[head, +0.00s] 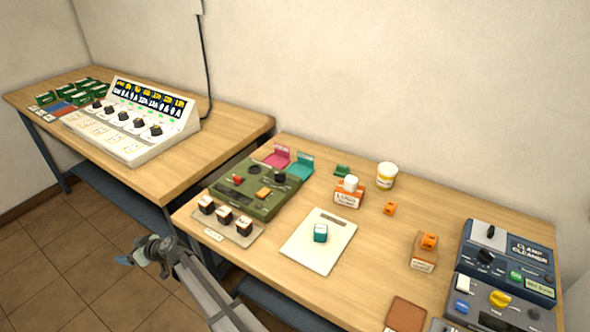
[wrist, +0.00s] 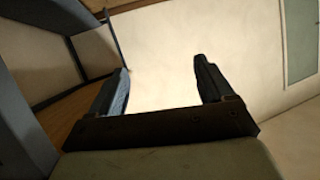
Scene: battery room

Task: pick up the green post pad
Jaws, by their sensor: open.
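I cannot tell for sure which thing is the green post pad. A small dark green piece (head: 342,170) lies at the back of the near table, left of a white jar. A teal-green block with a white label (head: 320,233) stands on a white board (head: 326,256). A teal pad or tray (head: 301,165) stands beside a pink one behind the green panel. My gripper (head: 131,258) is off the near table's front left corner, over the floor and away from all of these. In the wrist view my gripper (wrist: 161,64) is open, with nothing between its fingers.
The near table (head: 381,239) also holds a green panel (head: 277,199), an orange-and-white box (head: 349,196), a yellow-banded jar (head: 386,176), orange pieces and blue consoles (head: 508,258). A far-left table (head: 168,165) holds a white console (head: 130,128). Bare wood lies right of the white board.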

